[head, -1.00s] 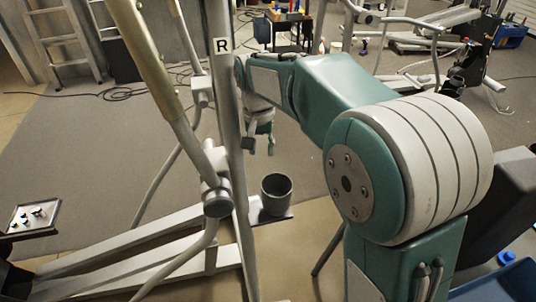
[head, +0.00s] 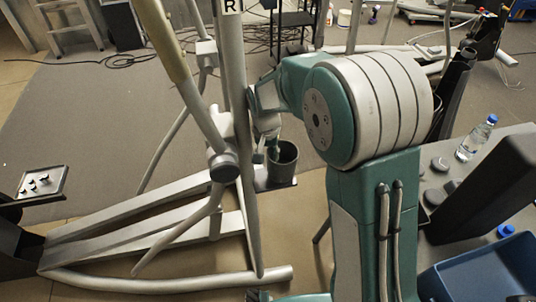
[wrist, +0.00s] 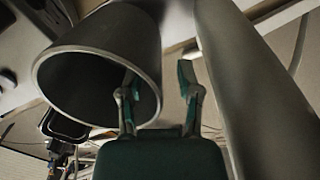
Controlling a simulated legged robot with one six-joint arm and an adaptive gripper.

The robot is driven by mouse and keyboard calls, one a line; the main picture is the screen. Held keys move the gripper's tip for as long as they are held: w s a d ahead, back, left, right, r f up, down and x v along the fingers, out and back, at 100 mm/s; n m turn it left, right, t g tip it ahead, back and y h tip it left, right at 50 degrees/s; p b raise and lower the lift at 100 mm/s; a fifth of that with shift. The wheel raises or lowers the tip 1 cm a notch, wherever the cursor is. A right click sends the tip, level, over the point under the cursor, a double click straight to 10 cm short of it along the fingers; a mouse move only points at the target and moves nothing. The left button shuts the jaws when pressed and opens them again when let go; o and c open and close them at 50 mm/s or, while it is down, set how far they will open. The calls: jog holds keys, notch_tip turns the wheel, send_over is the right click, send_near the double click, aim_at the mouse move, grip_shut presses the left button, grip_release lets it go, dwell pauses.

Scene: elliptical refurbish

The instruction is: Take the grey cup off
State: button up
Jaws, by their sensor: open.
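The grey cup (head: 283,172) stands upright on a small flat plate (head: 262,184) on the elliptical machine's frame in the head view. My gripper (wrist: 158,84) is open there. Its left finger overlaps the cup's mouth and its right finger is outside the cup, with the near wall between them. Whether either finger touches the wall cannot be told.
A grey upright post (head: 236,120) of the elliptical stands just left of my gripper; a thick grey bar (wrist: 245,85) runs close on the right in the wrist view.

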jog(key=shift+d+f, duration=0.1)
jog(key=shift+f, duration=0.15)
grip_shut()
jog(key=shift+r, duration=0.25)
jog(key=shift+w+r, duration=0.1)
jog(key=shift+r, duration=3.75)
